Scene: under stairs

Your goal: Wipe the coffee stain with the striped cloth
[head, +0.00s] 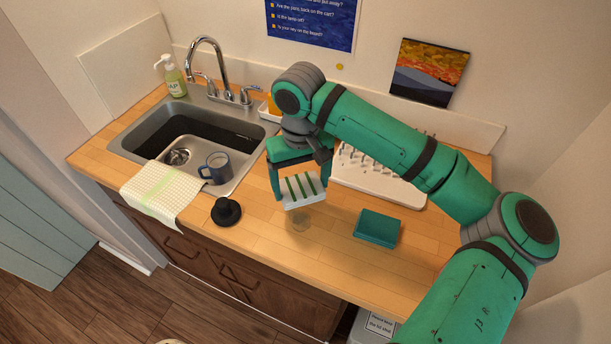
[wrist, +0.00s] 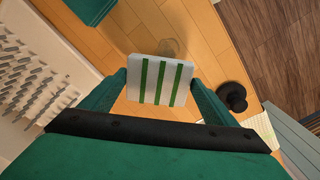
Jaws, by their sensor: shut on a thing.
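The striped cloth (head: 301,190) is a white folded pad with green stripes. My gripper (head: 290,181) is shut on it and holds it above the wooden counter. In the wrist view the cloth (wrist: 160,80) sits between the two fingers of my gripper (wrist: 160,90). The coffee stain (head: 301,220) is a faint brownish patch on the counter, just in front of the cloth. It also shows in the wrist view (wrist: 173,47), partly hidden behind the cloth's edge. The cloth appears to be apart from the counter, but the exact gap is hard to tell.
A teal box (head: 377,228) lies right of the stain, and a black round object (head: 226,211) stands left. A white drying rack (head: 372,178) is behind. The sink holds a blue mug (head: 215,168); a checked towel (head: 160,190) hangs over the counter's front edge. Bare counter surrounds the stain.

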